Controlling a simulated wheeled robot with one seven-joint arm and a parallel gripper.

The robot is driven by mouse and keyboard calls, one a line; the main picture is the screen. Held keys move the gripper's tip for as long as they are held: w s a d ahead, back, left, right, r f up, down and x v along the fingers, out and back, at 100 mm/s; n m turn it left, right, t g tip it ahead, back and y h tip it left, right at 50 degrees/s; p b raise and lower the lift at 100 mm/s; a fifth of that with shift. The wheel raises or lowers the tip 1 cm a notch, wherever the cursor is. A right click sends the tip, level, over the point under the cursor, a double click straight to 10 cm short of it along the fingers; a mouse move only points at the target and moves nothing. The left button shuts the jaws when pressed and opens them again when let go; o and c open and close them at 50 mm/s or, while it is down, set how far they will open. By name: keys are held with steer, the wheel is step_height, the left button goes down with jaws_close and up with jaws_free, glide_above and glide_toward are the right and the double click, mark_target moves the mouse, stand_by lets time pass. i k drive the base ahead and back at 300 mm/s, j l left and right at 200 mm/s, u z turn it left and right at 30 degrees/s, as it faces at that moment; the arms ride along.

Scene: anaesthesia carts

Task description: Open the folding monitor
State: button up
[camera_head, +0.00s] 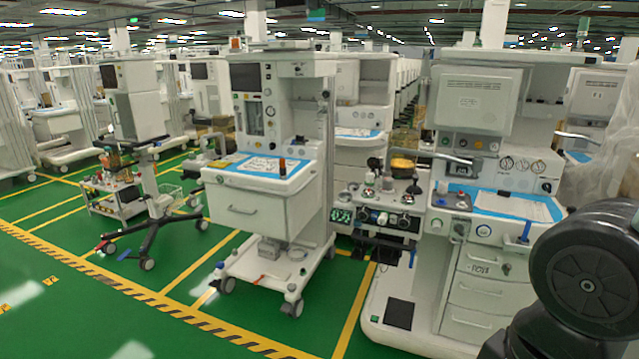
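A white flat panel (474,101), which looks like the folding monitor, sits upright on the upper front of the nearest anaesthesia cart (443,290) at the right. Its plain outer face with a small logo and vent slots is turned toward me, and no screen shows. It appears folded flat against the cart. My gripper is not in view. Only a black joint of my arm shows at the lower right, apart from the panel in the picture.
Another cart (257,219) with a dark screen stands at centre left. A wheeled stand (150,200) and a small trolley (117,203) are farther left. A metal bar (440,156) sticks out below the panel. Green floor (90,320) is clear at the lower left.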

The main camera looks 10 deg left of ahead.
mark_target(268, 45)
steer(key=i+j+u, duration=0.4)
steer(key=i, duration=0.2)
steer(key=i+j+u, duration=0.2)
steer(key=i+u, duration=0.2)
steer(key=i, duration=0.2)
steer(key=i+u, duration=0.4)
steer(key=i, duration=0.2)
steer(key=i+l+u, duration=0.1)
steer(key=i+u, duration=0.25)
steer(key=i, duration=0.7)
